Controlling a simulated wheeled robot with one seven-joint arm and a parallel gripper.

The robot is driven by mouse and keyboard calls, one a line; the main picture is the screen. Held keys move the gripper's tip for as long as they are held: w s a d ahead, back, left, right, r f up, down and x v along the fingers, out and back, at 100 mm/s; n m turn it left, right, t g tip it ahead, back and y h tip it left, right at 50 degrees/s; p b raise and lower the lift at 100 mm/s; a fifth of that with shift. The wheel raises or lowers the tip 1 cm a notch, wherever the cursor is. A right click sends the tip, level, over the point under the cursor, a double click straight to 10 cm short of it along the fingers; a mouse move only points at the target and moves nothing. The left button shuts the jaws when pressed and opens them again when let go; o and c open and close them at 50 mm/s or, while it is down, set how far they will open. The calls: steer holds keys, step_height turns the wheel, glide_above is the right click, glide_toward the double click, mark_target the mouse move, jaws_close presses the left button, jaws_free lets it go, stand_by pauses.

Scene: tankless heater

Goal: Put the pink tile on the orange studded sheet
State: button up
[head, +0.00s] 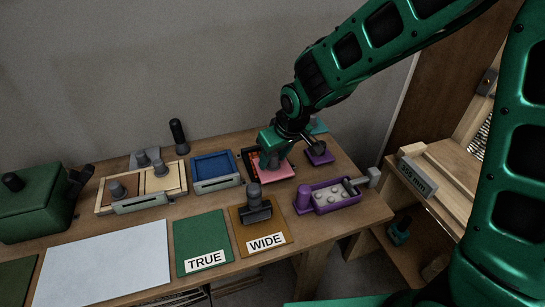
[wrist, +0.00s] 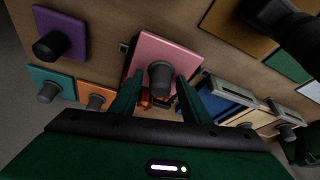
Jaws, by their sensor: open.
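The pink tile (head: 280,173) lies toward the back of the bench, beneath my gripper (head: 275,158). In the wrist view, the pink tile (wrist: 170,48) has a grey knob (wrist: 160,75) standing on it. My gripper (wrist: 159,80) is open, with one finger on each side of the knob; I cannot tell whether they touch it. A red-orange patterned surface (head: 254,161) shows at the tile's left edge in a dark frame, partly hidden. It also shows between the fingers (wrist: 147,99). I cannot clearly make out studs on it.
A blue tray (head: 215,170) stands left of the tile. A purple tray (head: 333,197) with grey pegs stands at the front right. Knobbed purple (wrist: 62,37), teal (wrist: 50,83) and orange (wrist: 97,96) tiles lie nearby. A brown WIDE card (head: 275,229) lies in front.

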steer(key=v, duration=1.2)
steer(key=shift+r, duration=0.15)
steer(key=s+d+m+g+h, duration=0.1)
steer(key=s+d+m, duration=0.2)
steer(key=d, duration=0.8)
steer(key=s+d+m+h, duration=0.2)
steer(key=s+d+m, duration=0.1)
steer(key=d, duration=0.9)
steer(key=s+d+m+g, duration=0.1)
steer(key=s+d+m, duration=0.2)
steer(key=s+d, duration=0.3)
steer(key=s+d+f+m+g, duration=0.1)
steer(key=s+d, duration=0.4)
steer(key=s, duration=0.7)
steer(key=m+g, duration=0.1)
steer(key=m, duration=0.1)
steer(key=shift+s+d+f+m+y, duration=0.2)
steer(key=shift+d+m+y, duration=0.1)
steer(key=shift+d+y, duration=0.1)
